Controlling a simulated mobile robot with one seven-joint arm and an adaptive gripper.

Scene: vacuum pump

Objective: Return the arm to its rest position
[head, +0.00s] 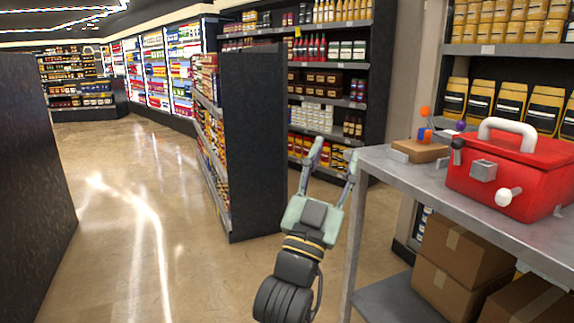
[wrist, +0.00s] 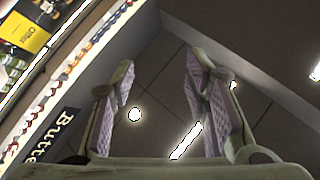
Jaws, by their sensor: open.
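My gripper (head: 332,162) is raised in front of the store shelves, to the left of the metal table (head: 385,165). Its two fingers are spread apart with nothing between them. In the wrist view my gripper (wrist: 160,85) points up at the dark ceiling, and both finger pads show, open and empty. The red vacuum pump (head: 520,170) with a white handle stands on the table, to the right of my gripper and apart from it.
A small brown box (head: 420,151) with orange, blue and purple pieces lies on the table beside the pump. Cardboard boxes (head: 462,245) stand on the lower shelf. A dark shelf end panel (head: 255,140) stands behind my gripper. Open floor (head: 130,230) lies to the left.

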